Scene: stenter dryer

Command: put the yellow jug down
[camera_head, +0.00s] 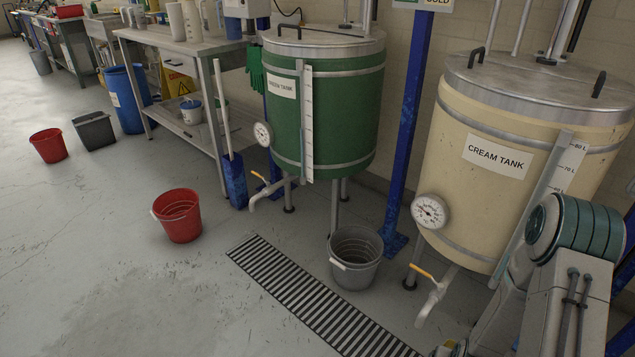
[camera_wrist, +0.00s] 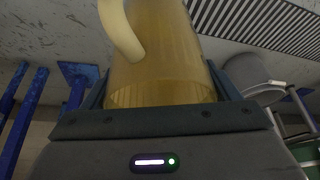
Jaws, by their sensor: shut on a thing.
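The yellow jug (camera_wrist: 165,55) fills the middle of the wrist view, a translucent amber body with a pale yellow curved handle (camera_wrist: 121,30) on its left side. My gripper (camera_wrist: 163,82) is shut on the jug, with one dark finger on each side of its body. The top of the jug is cut off by the frame edge, and what lies directly under it cannot be told. In the head view I see neither the jug nor clearly my gripper; only my arm shows at the lower right.
A cream tank (camera_head: 490,190) and a green tank (camera_head: 340,110) stand along the wall. A grey bucket (camera_head: 355,272) stands by the floor grate (camera_head: 310,300). A red bucket (camera_head: 180,222) stands farther left. A steel bench (camera_head: 190,50) holds several containers. Open floor lies at the left.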

